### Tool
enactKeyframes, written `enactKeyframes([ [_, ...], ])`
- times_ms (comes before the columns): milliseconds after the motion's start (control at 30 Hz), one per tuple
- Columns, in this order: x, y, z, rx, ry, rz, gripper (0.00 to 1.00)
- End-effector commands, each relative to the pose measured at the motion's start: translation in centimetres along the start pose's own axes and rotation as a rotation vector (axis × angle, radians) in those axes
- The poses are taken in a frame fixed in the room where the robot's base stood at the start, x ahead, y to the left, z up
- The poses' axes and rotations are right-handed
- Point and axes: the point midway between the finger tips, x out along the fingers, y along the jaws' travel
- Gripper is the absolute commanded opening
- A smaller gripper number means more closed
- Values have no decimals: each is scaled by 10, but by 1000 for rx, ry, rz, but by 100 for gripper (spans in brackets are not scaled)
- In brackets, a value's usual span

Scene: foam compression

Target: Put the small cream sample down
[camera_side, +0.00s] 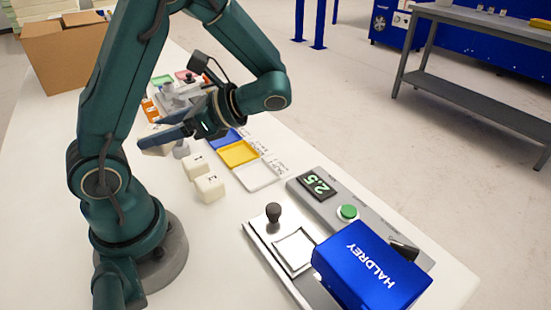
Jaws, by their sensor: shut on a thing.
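My gripper (160,137) reaches to the left behind my arm, its fingers shut on a small cream sample (155,150). The fingers and my arm partly hide this sample, and I cannot tell whether it touches anything below. Two more cream cubes with dark marks stand on the white table: one (194,167) to the right of and below the gripper, and a nearer one (210,188). Three shallow trays lie in a row to their right: blue (228,138), yellow (239,153) and white (258,176).
A grey test machine with a blue HALDREY housing (370,267), a green button (348,212) and a display reading 2.5 (318,185) stands at front right. A grey fixture (183,95) is behind the gripper. A cardboard box (62,52) stands at the back left.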

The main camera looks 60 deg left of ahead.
Motion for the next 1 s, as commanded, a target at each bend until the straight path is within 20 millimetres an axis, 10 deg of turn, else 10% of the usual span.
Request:
enactKeyframes([
  [233, -17, -51, 21, 181, 3, -448, 1],
  [700, -56, -90, 38, 330, 0, -805, 1],
  [1000, -40, -89, 3, 335, -5, -790, 1],
])
